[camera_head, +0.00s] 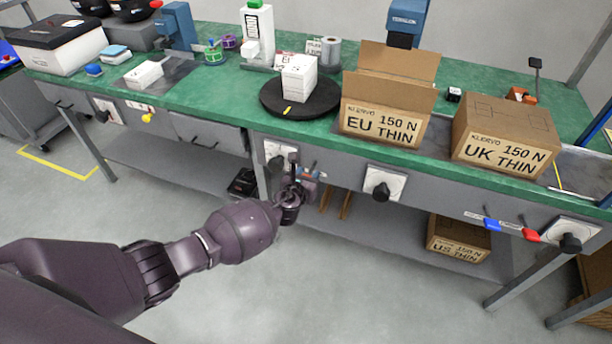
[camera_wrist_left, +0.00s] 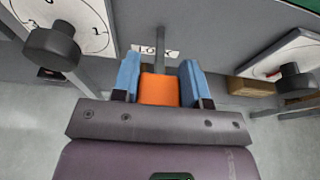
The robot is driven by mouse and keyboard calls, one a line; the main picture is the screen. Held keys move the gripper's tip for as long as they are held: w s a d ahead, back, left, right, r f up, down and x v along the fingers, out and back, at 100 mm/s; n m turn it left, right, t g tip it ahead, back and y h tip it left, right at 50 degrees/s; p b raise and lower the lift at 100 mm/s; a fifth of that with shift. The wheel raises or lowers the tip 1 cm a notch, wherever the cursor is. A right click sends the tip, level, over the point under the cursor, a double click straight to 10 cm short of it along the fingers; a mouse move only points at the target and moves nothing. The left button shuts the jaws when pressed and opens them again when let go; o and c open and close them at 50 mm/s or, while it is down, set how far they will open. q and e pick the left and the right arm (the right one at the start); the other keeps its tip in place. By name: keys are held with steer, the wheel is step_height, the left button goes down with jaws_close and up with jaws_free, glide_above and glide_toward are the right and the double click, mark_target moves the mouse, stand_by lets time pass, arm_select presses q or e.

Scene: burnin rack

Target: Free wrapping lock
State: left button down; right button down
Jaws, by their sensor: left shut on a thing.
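An orange lock handle (camera_wrist_left: 158,90) sits between the blue fingertips of my left gripper (camera_head: 308,180) in the left wrist view. My left gripper is shut on it, in front of the bench's grey front panel. A grey rod (camera_wrist_left: 159,48) stands behind the handle and partly covers a white label (camera_wrist_left: 147,50) that seems to read LOCK. In the head view the handle is too small and covered to make out clearly. My right gripper is not in view.
Dial plates with black knobs flank the lock: a left knob (camera_wrist_left: 51,47) and a right knob (camera_wrist_left: 296,80). Above, the green bench top (camera_head: 225,88) holds a black turntable (camera_head: 271,97) with white boxes, an EU THIN carton (camera_head: 382,122) and a UK THIN carton (camera_head: 504,135).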

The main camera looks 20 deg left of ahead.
mark_target(308, 174)
arm_select(q)
steer(key=shift+w+r, duration=0.35)
steer(key=shift+r, duration=0.55)
steer(key=shift+w+r+p, duration=0.1)
steer(key=shift+r+p, duration=0.2)
steer(key=shift+r, duration=0.15)
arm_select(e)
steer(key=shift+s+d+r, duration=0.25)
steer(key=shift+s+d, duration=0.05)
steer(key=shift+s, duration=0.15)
arm_select(q)
steer(key=shift+w, duration=0.1)
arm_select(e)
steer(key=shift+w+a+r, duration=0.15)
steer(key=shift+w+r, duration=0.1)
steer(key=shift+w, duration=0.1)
arm_select(q)
steer(key=c, duration=1)
jaws_free()
steer(key=o, duration=0.4)
steer(key=shift+f, duration=0.2)
steer(key=shift+c, duration=0.2)
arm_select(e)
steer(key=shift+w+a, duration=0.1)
arm_select(q)
steer(key=shift+f, duration=0.1)
steer(key=shift+s, duration=0.2)
